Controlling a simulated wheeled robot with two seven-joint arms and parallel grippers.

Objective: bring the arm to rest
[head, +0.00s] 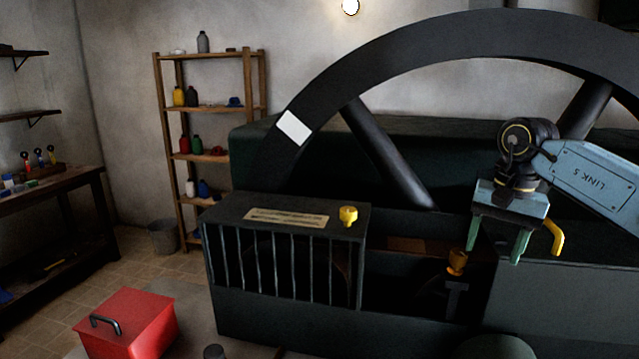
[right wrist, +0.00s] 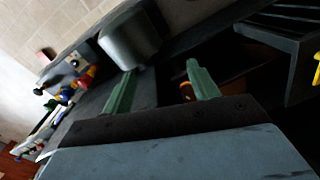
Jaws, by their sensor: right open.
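My right gripper (head: 494,256) hangs from the right above the dark engine bed (head: 560,295), fingers pointing down. Its two green fingers are apart and nothing shows held between them. In the right wrist view the fingers (right wrist: 160,72) stand apart over dark machine parts. A yellow-orange fitting (head: 457,262) is just left of the fingers in the head view; an orange piece also shows beside one finger in the right wrist view (right wrist: 186,91). A curved yellow handle (head: 554,238) shows right of the gripper. My left gripper is in neither view.
A large dark flywheel (head: 398,68) rises behind my right arm. A barred guard (head: 385,222) with a yellow knob (head: 348,216) stands left of the gripper. A red toolbox (head: 128,322) is on the floor. Shelves (head: 212,108) and a bench (head: 50,192) are farther left.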

